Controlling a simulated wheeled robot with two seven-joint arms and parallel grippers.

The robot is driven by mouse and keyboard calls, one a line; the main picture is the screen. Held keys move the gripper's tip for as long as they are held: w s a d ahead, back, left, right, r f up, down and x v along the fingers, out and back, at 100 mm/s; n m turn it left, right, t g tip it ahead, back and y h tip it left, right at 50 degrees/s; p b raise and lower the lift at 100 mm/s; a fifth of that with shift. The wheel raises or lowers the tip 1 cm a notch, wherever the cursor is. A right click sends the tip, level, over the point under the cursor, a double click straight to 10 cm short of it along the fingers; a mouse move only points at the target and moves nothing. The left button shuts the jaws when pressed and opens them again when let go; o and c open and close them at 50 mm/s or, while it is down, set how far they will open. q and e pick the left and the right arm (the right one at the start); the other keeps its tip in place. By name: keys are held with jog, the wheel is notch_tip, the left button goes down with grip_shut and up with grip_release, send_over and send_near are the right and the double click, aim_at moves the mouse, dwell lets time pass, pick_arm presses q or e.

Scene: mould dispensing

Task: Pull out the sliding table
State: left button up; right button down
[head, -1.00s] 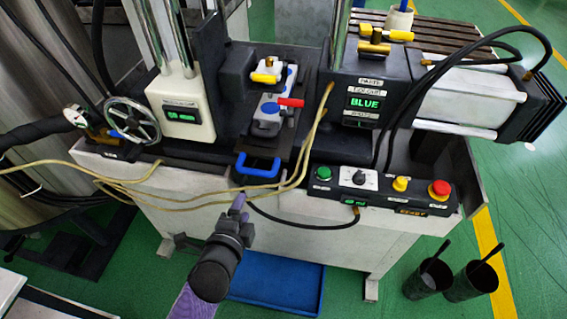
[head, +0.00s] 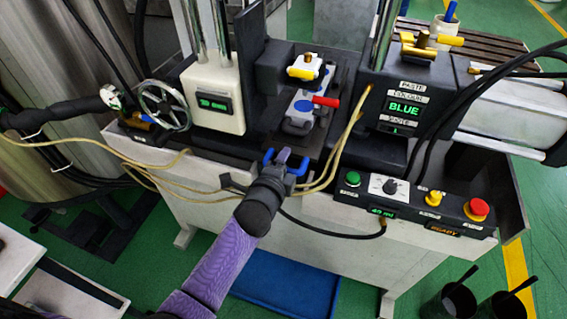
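The sliding table (head: 317,139) is a dark plate in the middle of the machine, with a blue handle (head: 301,171) at its front edge. A grey mould with blue round spots (head: 297,121) and a red lever (head: 326,101) sits on it. My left gripper (head: 284,158) reaches in from below, and its fingertip overlaps the middle of the handle. The gripper's own body hides part of the handle, and I cannot tell whether the fingers are closed around it. My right gripper is not in view.
Beige hoses (head: 331,165) hang close to the right of the handle. A control panel (head: 411,206) with buttons is on the front right. A handwheel (head: 165,106) is at the left. A blue tray (head: 285,285) lies on the floor below, and two dark cups (head: 449,303) stand lower right.

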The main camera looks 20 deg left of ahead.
pick_arm(q)
grip_shut()
dwell(1.2)
